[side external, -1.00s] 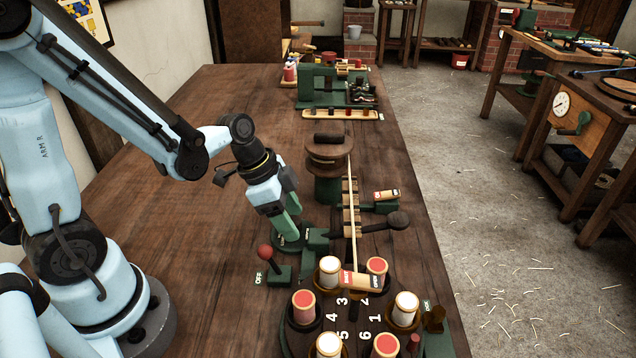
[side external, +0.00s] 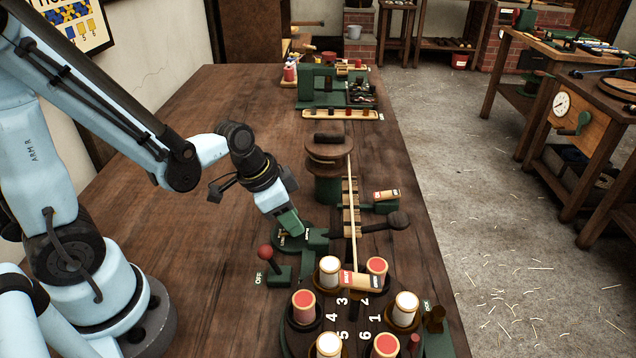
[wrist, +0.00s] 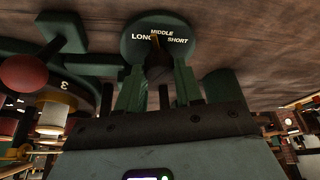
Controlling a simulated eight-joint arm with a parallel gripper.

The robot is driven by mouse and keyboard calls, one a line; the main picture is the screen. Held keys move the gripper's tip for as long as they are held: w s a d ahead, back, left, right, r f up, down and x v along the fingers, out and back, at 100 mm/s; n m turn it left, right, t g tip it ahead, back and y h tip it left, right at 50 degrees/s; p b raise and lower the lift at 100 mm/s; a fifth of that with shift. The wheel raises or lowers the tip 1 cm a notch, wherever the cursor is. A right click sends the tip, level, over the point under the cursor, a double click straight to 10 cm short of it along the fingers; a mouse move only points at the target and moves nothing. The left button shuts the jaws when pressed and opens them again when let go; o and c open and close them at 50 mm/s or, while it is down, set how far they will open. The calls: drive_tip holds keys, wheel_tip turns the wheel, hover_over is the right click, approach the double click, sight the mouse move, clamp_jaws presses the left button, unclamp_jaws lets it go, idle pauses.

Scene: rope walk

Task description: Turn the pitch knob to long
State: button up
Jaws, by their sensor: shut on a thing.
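The pitch knob (wrist: 158,66) is dark and sits on a round green dial plate (wrist: 137,52) marked LONG, MIDDLE and SHORT. A thin light pointer (wrist: 155,40) on the knob points up, near the lower left of MIDDLE and just right of LONG. My gripper (wrist: 158,80) is shut on the knob, with one green finger on each side. In the side view my gripper (side external: 289,222) reaches down at a tilt to the dial plate (side external: 284,246) and hides most of the knob.
A red-balled lever (side external: 265,253) marked OFF stands close in front of the dial. A numbered turntable (side external: 330,320) with red and white bobbins is nearer the camera. A rope (side external: 351,210) on a wooden rack runs right of the dial. The table's left part (side external: 215,200) is clear.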

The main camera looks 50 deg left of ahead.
drive_tip(key=shift+n, duration=0.3)
drive_tip(key=o, duration=1)
drive_tip(key=shift+o, duration=0.2)
drive_tip(key=m+h, duration=0.1)
drive_tip(key=m, duration=0.3)
drive_tip(key=shift+a+g, duration=0.15)
drive_tip(key=shift+g, duration=0.25)
drive_tip(key=v, duration=1.2)
drive_tip(key=shift+a+m, duration=0.15)
drive_tip(key=shift+m, duration=0.15)
